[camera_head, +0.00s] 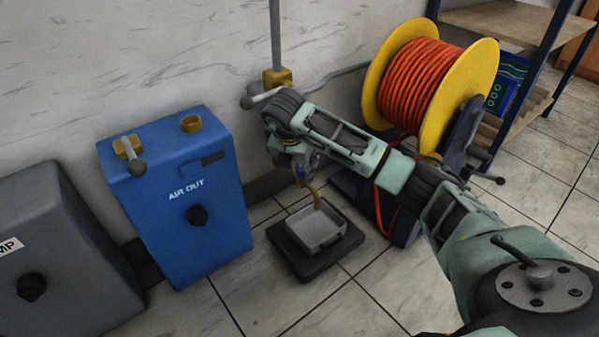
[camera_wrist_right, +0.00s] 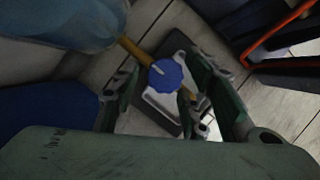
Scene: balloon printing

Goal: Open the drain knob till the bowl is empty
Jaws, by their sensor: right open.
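My right gripper (camera_head: 298,168) hangs low near the wall, above the metal tray. The round blue drain knob (camera_wrist_right: 166,75) lies between its parted fingers in the right wrist view, where the gripper (camera_wrist_right: 163,98) is open. I cannot tell whether either finger touches the knob. A brass pipe (camera_head: 314,196) curves down from the knob area toward the tray. The light grey tray (camera_head: 312,236) sits on a dark square base (camera_head: 300,267) on the floor. A rounded bluish vessel (camera_wrist_right: 75,20) shows at the upper left of the wrist view. Its contents cannot be made out. My left gripper is not in view.
A blue AIR OUT box (camera_head: 180,225) and a grey box (camera_head: 60,255) stand to the left. A yellow reel of orange hose (camera_head: 430,85) stands at the right, beside a shelf (camera_head: 515,25). A wall pipe (camera_head: 275,40) rises behind. Tiled floor is clear in front.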

